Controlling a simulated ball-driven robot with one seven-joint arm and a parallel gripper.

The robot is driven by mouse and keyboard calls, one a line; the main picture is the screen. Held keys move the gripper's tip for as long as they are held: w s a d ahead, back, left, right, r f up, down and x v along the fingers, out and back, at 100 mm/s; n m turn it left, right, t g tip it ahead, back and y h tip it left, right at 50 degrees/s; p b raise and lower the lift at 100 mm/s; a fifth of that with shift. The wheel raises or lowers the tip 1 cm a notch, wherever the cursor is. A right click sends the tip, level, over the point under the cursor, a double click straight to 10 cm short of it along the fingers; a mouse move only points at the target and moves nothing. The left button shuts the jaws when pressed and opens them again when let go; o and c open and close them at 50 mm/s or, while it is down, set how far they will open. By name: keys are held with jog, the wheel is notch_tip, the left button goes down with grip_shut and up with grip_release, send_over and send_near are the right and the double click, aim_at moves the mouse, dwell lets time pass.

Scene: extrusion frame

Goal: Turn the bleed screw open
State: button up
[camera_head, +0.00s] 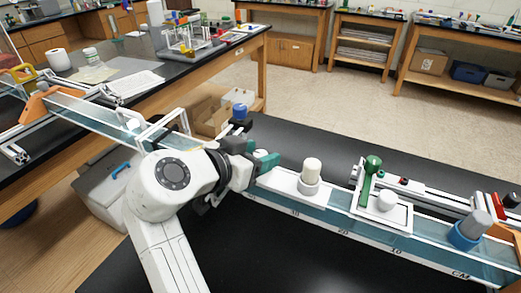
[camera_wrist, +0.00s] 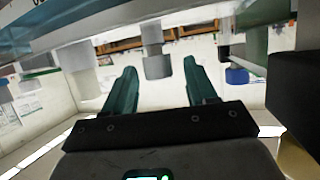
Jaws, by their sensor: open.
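No part is labelled as the bleed screw, so I cannot tell for sure which one it is. On the long blue-sided rail (camera_head: 335,217), a white capped cylinder (camera_head: 311,172) stands upright just right of my gripper (camera_head: 264,163). My gripper has teal fingers and is open. In the wrist view, a grey cylinder (camera_wrist: 158,66) shows between the spread fingers (camera_wrist: 161,68), apart from both; I cannot tell its distance. A blue knob (camera_head: 240,112) stands behind my gripper in the head view. A blue-ended part (camera_wrist: 237,76) shows right of the fingers in the wrist view.
A green-headed post (camera_head: 373,163) and a white knob (camera_head: 387,200) stand on a white plate further right. A grey cylinder in a blue collar (camera_head: 466,230) is near the right end. The black tabletop (camera_head: 280,258) in front of the rail is clear.

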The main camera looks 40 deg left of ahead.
jog(key=shift+w+f, duration=0.2)
jog(key=shift+w, duration=0.35)
jog(key=c, duration=1)
